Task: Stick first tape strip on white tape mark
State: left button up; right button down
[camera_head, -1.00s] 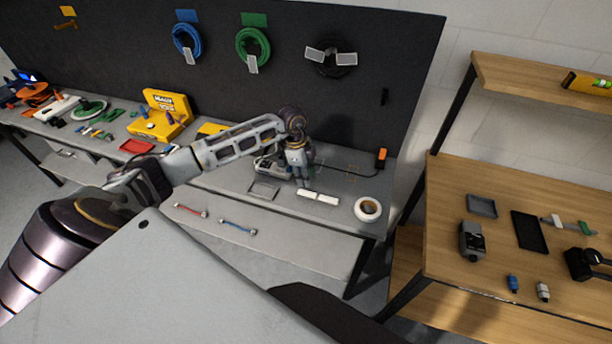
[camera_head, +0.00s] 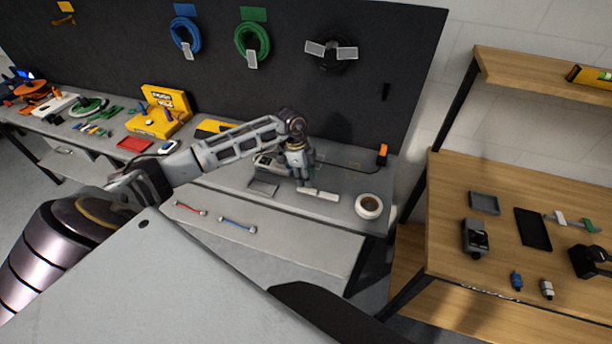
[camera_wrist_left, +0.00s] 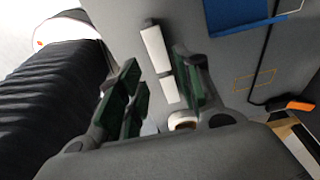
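Two white strip-like pieces (camera_wrist_left: 157,50) (camera_wrist_left: 169,88) lie end to end on the grey bench in the left wrist view. In the head view they show as a white band (camera_head: 320,194), partly behind my gripper. I cannot tell which is a loose strip and which is a mark. My left gripper (camera_head: 303,184) points down at the band's left end. In the left wrist view its green-padded fingers (camera_wrist_left: 160,92) are apart, with the white pieces in the gap between them; contact cannot be told. A white tape roll (camera_head: 368,206) lies to the right. My right gripper is not in view.
A grey device (camera_head: 270,165) and a small tray (camera_head: 263,188) sit left of my gripper. An orange-tipped tool (camera_head: 382,154) with a cable is behind. Red (camera_head: 190,208) and blue (camera_head: 238,225) cables lie in front. A wooden table (camera_head: 450,200) stands at right.

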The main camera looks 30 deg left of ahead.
aim_at(308, 190)
pick_arm(q)
jog(key=shift+f+b, duration=0.9)
jog(key=shift+f, duration=0.55)
jog(key=shift+f+b, duration=0.7)
jog(key=shift+f, duration=0.65)
jog(key=shift+c, duration=0.3)
jog(key=c, duration=0.7)
jog(key=shift+r+p, duration=0.7)
jog(key=shift+p, duration=0.05)
jog(key=shift+r+p, duration=1.45)
jog(key=shift+r, duration=0.35)
